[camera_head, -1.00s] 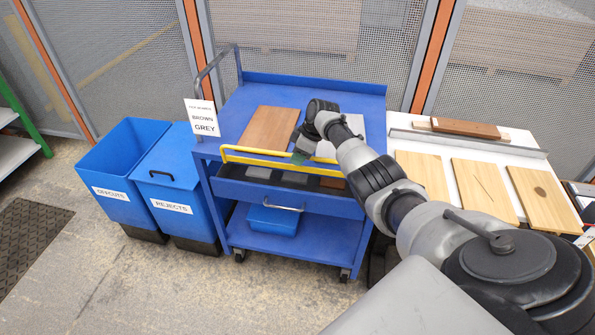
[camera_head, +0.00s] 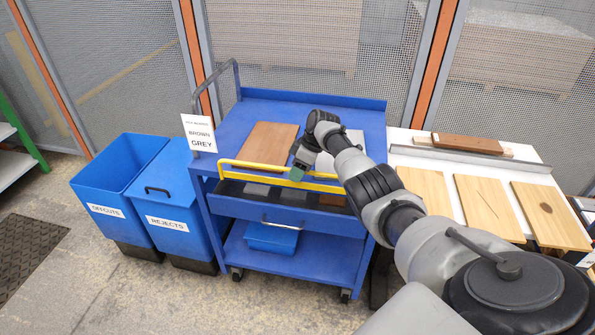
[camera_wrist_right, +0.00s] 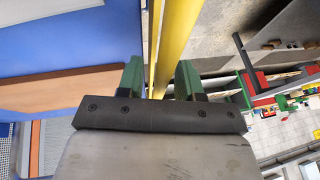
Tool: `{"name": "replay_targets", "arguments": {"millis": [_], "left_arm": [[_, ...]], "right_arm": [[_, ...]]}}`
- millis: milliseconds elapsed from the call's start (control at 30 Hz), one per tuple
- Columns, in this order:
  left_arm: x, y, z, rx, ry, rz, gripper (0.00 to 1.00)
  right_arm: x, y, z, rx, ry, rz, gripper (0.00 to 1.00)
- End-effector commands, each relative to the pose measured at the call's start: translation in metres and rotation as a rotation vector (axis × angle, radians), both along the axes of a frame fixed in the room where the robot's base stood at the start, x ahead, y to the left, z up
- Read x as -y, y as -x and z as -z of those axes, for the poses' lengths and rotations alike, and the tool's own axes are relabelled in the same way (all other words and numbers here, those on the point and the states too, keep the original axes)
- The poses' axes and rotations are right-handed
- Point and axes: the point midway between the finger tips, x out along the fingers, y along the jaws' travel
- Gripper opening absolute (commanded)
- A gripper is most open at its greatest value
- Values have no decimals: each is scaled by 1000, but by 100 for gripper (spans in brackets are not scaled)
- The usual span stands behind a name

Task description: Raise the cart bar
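The yellow cart bar (camera_head: 265,168) runs across the front edge of the blue cart (camera_head: 250,112), above the open compartment. It also shows in the wrist view (camera_wrist_right: 176,35), running lengthwise between my fingers. My right gripper (camera_head: 297,173) is at the bar, right of its middle. In the wrist view, the green-tipped fingers of the right gripper (camera_wrist_right: 160,80) stand apart on either side of the bar, with small gaps visible. My left gripper is not in view.
A brown board (camera_head: 268,143) and a grey board (camera_head: 355,140) lie on the cart top. Blue offcuts (camera_head: 108,215) and rejects (camera_head: 168,226) bins stand left. A white table (camera_head: 400,150) with wooden boards stands right. A sign (camera_head: 200,135) stands at the cart's left corner.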

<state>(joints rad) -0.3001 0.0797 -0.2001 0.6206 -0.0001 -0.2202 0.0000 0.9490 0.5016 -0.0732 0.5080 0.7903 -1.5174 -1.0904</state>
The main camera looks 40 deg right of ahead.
Motion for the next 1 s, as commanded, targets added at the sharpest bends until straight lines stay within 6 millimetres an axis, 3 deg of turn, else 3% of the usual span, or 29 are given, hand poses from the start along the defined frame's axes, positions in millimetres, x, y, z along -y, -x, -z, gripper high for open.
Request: {"name": "replay_targets", "arguments": {"millis": [367, 800, 1000], "left_arm": [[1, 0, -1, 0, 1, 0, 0], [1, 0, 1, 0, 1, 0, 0], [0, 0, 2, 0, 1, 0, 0]], "right_arm": [[3, 1, -7, 3, 2, 0, 38], [35, 14, -78, 3, 2, 0, 38], [42, 17, -95, 0, 0, -1, 38]]}}
